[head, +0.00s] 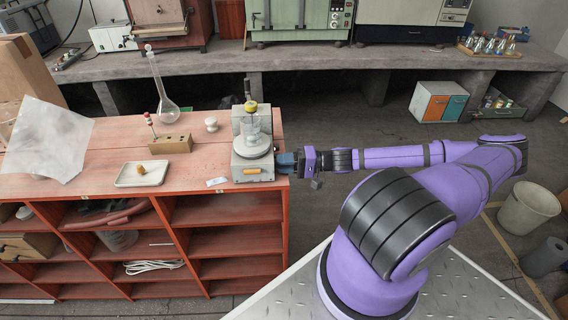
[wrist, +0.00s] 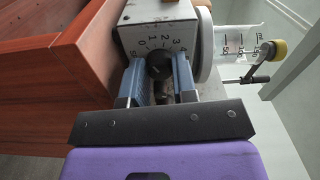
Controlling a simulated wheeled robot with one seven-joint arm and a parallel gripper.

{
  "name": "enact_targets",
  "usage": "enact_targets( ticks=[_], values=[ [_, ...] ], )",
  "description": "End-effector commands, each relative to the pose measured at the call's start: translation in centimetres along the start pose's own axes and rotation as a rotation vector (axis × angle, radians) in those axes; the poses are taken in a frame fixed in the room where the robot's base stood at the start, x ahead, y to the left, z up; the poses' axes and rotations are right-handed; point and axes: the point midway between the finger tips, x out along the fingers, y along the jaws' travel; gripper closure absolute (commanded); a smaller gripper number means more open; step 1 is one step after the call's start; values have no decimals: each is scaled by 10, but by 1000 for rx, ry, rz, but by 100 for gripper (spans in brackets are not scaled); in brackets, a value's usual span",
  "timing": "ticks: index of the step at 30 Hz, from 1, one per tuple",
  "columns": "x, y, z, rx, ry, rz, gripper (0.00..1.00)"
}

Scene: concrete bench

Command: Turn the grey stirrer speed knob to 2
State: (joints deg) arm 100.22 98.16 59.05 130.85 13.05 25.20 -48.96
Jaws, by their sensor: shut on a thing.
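The stirrer (head: 252,165) is a pale grey box with a round plate on top, at the right end of the red bench. In the wrist view its side panel (wrist: 128,38) carries a dial numbered from 0 upward. The speed knob (wrist: 158,66) looks dark grey in the middle of that dial. My gripper (wrist: 159,76) has its blue fingers on either side of the knob and is shut on it. In the head view my gripper (head: 287,160) reaches the stirrer's right side and hides the knob. I cannot tell which number the knob points to.
A glass beaker (head: 250,131) stands on the plate. A yellow-topped part (head: 251,106) is above it. A white tray (head: 142,174), a wooden block (head: 170,144) and a flask (head: 165,105) are to the left. Open floor lies right of the bench.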

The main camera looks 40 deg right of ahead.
Motion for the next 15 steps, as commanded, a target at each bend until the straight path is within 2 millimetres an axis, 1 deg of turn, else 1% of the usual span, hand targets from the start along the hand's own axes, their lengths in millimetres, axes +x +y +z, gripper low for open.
enact_targets(
  ticks=[15],
  values=[
    [0,0,0,435,0,3,98]
  ],
)
